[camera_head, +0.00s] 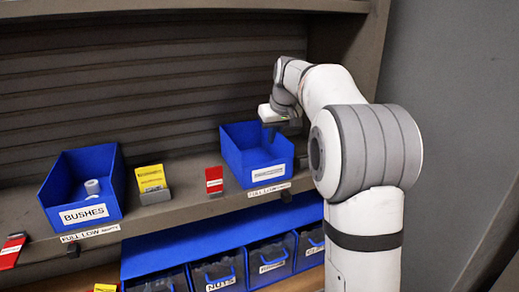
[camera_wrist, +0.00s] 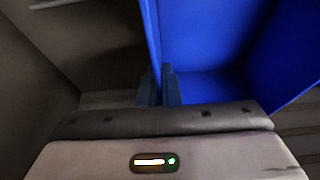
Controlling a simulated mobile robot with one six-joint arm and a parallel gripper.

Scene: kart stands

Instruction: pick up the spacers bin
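A blue open bin (camera_head: 259,178) is at the right of the shelf, with a white front label too small to read; its inside looks empty. I cannot tell whether it is the spacers bin, or whether it rests fully on the shelf. My gripper (camera_head: 270,122) is at its upper rim, reaching in from the right. In the wrist view, the bin (camera_wrist: 205,45) fills the upper right. The fingers of my gripper (camera_wrist: 160,85) are close together, one on each side of the bin's thin wall, and look shut on it.
A bin labelled BUSHES (camera_head: 85,214) with pale parts stands at left on the shelf (camera_head: 180,205). A yellow card (camera_head: 151,178) and a red card (camera_head: 214,180) stand between the bins. Several labelled bins, one reading NUTS (camera_head: 219,278), line the lower level.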

